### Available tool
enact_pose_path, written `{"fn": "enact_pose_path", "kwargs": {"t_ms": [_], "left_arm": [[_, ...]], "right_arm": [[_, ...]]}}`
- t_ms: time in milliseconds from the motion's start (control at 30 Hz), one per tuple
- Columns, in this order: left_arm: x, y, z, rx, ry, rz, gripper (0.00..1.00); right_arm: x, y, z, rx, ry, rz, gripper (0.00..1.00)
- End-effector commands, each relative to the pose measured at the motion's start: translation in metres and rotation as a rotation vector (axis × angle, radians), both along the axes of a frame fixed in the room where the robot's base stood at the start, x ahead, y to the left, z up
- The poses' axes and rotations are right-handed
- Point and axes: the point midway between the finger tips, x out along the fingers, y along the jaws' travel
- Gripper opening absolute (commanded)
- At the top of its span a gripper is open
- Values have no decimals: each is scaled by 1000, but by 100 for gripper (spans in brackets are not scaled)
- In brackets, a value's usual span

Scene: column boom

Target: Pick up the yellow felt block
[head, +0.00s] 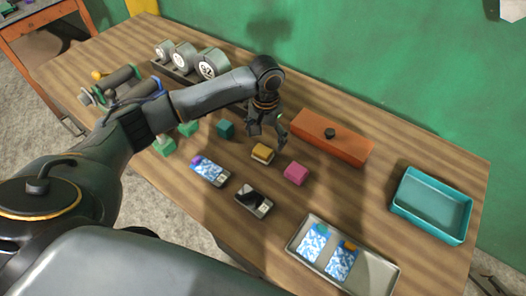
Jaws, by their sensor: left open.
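The yellow felt block (263,153) lies on the striped wooden table, between a teal block (226,129) and a pink block (295,173). My left gripper (267,137) hangs just behind and above the yellow block with its fingers apart and nothing between them. The view does not show clearly how high the fingertips are above the block. My right gripper is not in view.
An orange box with a black knob (336,139) stands close behind the blocks. A metal tray (344,258) and a teal bin (432,206) are to the right. Handheld devices (210,170) lie in front. Green blocks (165,145) sit left, near my arm.

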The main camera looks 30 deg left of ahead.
Motion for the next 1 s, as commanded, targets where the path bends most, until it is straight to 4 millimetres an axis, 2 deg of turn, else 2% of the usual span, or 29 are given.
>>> {"fn": "enact_pose_path", "kwargs": {"t_ms": [133, 300, 400, 667, 767, 967, 1000], "left_arm": [[1, 1, -12, 0, 2, 1, 83], [3, 3, -39, 1, 2, 0, 83], [4, 3, -49, 0, 0, 0, 83], [4, 3, -53, 0, -3, -2, 83], [4, 3, -53, 0, -3, -2, 67], [4, 3, -53, 0, -2, -1, 26], [4, 3, -53, 0, -2, -1, 23]], "right_arm": [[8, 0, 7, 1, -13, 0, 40], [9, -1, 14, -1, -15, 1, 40], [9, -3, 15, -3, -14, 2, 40], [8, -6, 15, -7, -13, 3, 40], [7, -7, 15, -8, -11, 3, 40], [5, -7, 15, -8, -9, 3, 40], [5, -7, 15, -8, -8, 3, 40]]}}
